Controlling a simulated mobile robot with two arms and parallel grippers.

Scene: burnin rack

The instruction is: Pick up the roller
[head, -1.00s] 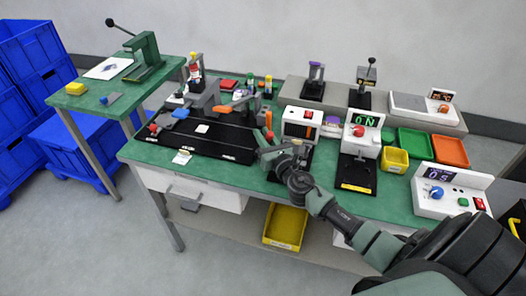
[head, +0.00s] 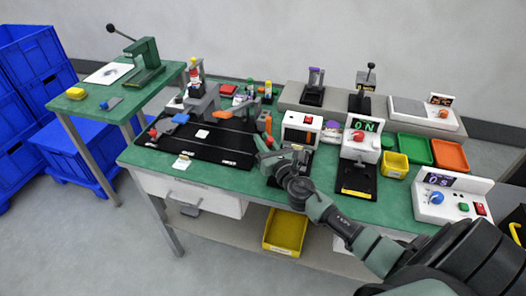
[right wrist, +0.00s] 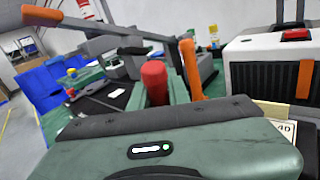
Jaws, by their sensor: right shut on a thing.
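A red, round-topped handle (right wrist: 155,82), which I take to be the roller, stands upright just beyond that body. My left gripper is not in view.
An orange upright handle (right wrist: 190,66) is close beside the red one. A white box with a red button (head: 301,127) stands just right of my gripper. A grey press with an orange lever (head: 224,113) is on the black mat (head: 222,157).

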